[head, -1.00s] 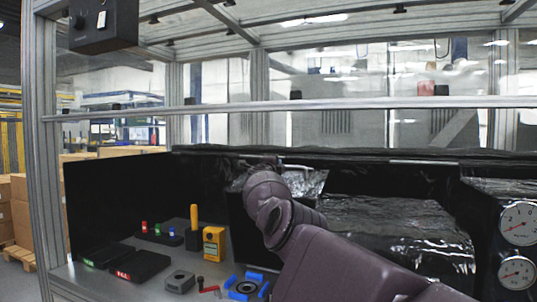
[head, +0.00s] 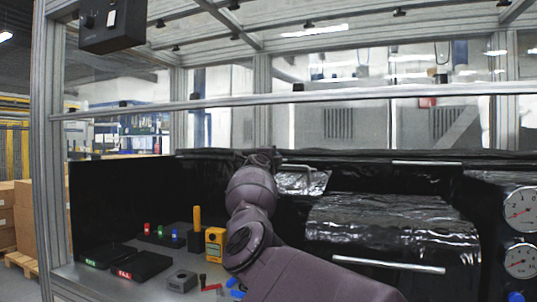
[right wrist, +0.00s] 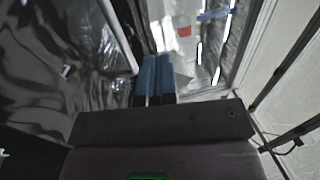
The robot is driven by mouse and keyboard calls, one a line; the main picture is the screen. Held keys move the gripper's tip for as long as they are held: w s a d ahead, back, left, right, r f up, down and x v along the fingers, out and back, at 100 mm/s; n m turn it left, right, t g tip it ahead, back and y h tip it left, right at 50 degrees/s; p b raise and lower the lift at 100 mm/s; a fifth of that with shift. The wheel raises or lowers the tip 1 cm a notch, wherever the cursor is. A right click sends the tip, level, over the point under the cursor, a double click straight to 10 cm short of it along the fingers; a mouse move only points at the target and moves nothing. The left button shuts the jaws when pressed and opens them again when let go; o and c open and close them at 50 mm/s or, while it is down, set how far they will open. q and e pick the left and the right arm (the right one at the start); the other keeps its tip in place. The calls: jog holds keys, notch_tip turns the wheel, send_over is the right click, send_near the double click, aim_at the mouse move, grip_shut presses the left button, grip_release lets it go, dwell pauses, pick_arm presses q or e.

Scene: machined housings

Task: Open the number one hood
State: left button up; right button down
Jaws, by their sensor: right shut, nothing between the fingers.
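Dark, shiny hoods stand across the workstation, with no readable number on them. The hood at right (head: 400,222) has a silver bar handle (head: 390,264) along its lower front. Another bar handle (head: 427,162) lies along the back edge, and a shorter one (head: 297,166) is just right of my right arm's end. My right arm reaches up and forward; its gripper is small and dark at the far end in the head view. In the right wrist view my right gripper (right wrist: 154,78) has its blue fingers together, empty. A silver bar (right wrist: 117,38) on a dark glossy surface is left of the fingers, apart from them.
At left stand a yellow meter (head: 214,245), a grey block (head: 181,281) and black trays (head: 141,266) on the grey bench. Gauges (head: 521,210) are at the right. A metal frame rail (head: 330,95) crosses above the hoods.

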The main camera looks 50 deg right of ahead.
jog(key=shift+s+a+r+p, duration=0.15)
jog(key=shift+s+a+r, duration=0.2)
jog(key=shift+a, duration=0.45)
jog(key=shift+s+a+r+p, duration=0.1)
jog(key=shift+s+a+r, duration=0.25)
jog(key=shift+a, duration=0.4)
jog(key=shift+s+a+r+p, duration=0.15)
jog(key=shift+s+a+r, duration=0.15)
jog(key=shift+a, duration=0.5)
